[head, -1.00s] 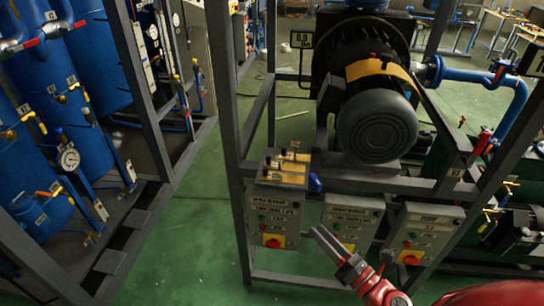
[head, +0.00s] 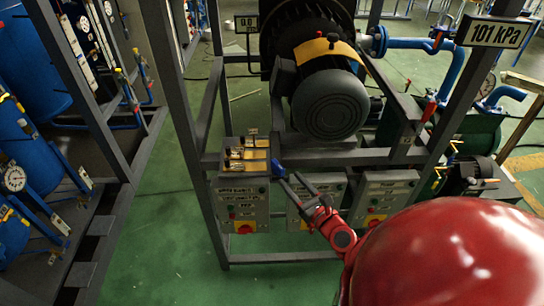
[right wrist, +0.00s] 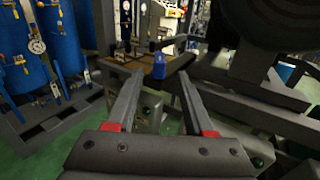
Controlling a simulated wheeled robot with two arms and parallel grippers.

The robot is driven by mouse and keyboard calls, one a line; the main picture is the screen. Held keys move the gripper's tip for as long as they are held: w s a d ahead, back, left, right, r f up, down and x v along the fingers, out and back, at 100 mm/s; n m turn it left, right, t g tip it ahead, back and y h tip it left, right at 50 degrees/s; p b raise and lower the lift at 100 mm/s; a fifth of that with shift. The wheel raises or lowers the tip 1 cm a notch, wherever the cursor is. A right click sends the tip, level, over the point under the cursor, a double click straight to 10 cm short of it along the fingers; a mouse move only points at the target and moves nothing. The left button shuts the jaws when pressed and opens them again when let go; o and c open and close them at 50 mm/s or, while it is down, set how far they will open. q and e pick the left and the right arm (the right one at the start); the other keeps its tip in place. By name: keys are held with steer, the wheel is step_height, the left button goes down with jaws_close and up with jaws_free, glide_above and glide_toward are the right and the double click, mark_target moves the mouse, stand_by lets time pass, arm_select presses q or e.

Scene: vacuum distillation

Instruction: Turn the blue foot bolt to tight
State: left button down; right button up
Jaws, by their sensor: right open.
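The blue foot bolt (head: 278,169) sits at the right end of the small yellow-topped panel on the frame's crossbar, below the motor. It also shows in the right wrist view (right wrist: 161,66), ahead of and between the two fingertips. My right gripper (head: 290,178) is open and empty, with its fingers pointing up and left towards the bolt. In the head view the left fingertip lies just below and right of the bolt; whether they touch I cannot tell. The right wrist view shows the same open fingers (right wrist: 160,78) apart. My left gripper is not in view.
A large motor (head: 330,103) hangs above the crossbar. Grey control boxes (head: 241,203) with red knobs hang below it. A frame post (head: 185,120) stands left of the panel. Blue tanks (head: 30,145) stand at far left. Green floor (head: 165,220) is clear between the frames.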

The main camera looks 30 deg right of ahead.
mark_target(274, 160)
steer(key=w+p, duration=0.3)
steer(key=w, duration=0.7)
steer(key=shift+d+r+p, duration=0.1)
steer(key=shift+r+p, duration=0.05)
steer(key=shift+p, duration=0.15)
steer(key=shift+w, duration=0.5)
jaws_close()
